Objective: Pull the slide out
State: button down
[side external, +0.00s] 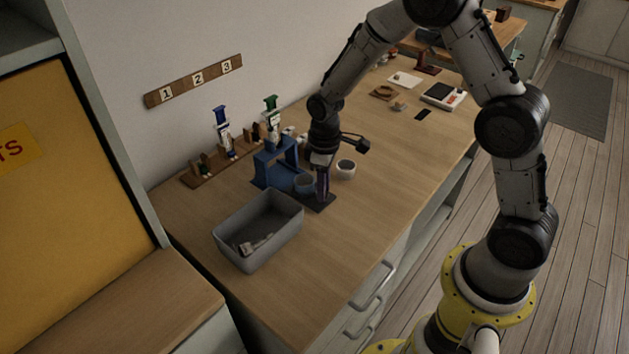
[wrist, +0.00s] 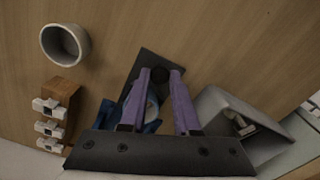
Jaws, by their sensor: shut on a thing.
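The slide is a dark flat plate (side external: 318,205) that sticks out of the front of a blue frame (side external: 272,163) on the wooden table. A round blue-grey cup (side external: 304,183) sits at the slide, between the frame and my gripper. My gripper (side external: 324,196) points down over the outer end of the slide. In the wrist view, the purple fingers of my gripper (wrist: 160,75) are shut on a dark round knob (wrist: 160,76) on the slide (wrist: 151,62). The blue frame (wrist: 153,125) and the cup are partly hidden behind the fingers.
A grey bin (side external: 284,236) with a small light item inside stands left of the slide. A wooden rack (side external: 205,176) with several coloured dispensers is along the wall. The table's front strip is clear.

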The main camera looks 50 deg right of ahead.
jog(key=shift+w+r, duration=0.1)
jog(key=c, duration=0.6)
grip_release()
jog(key=shift+c, duration=0.2)
notch_tip(320, 180, up, 14)
jog(key=s+r+t, duration=0.4)
jog(key=s+r, duration=0.5)
jog(key=r, duration=0.3)
jog(key=s+f+m+t, duration=0.1)
jog(key=s+f+m, duration=0.2)
jog(key=s, duration=1.1)
jog(key=shift+s+a+f+m+t, duration=0.2)
jog(key=shift+a+m+t, duration=0.1)
jog(key=shift+m, duration=0.5)
